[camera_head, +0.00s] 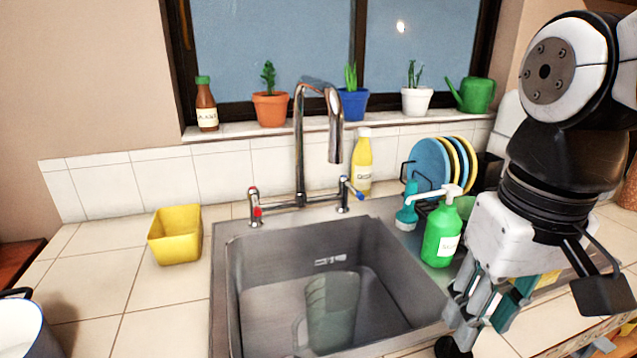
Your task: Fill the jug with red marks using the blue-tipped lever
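A translucent grey-green jug (330,312) stands in the sink basin (262,275), with its handle to the left; I cannot make out red marks on it. The tap (334,125) arches over the basin, and no water shows from its spout. The blue-tipped lever (352,188) is on the right of the tap base, and the red-tipped lever (255,208) is on the left. My gripper (462,335) hangs low at the right, by the sink's front right edge, apart from the jug and levers. Its fingers overlap in view, so its opening is unclear.
A green soap bottle (442,233) and a teal brush (406,213) stand right of the sink, near my arm. Plates (430,165) stand in a rack behind them. A yellow bottle (362,162) is behind the tap. A yellow tub (175,236) sits on the left counter.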

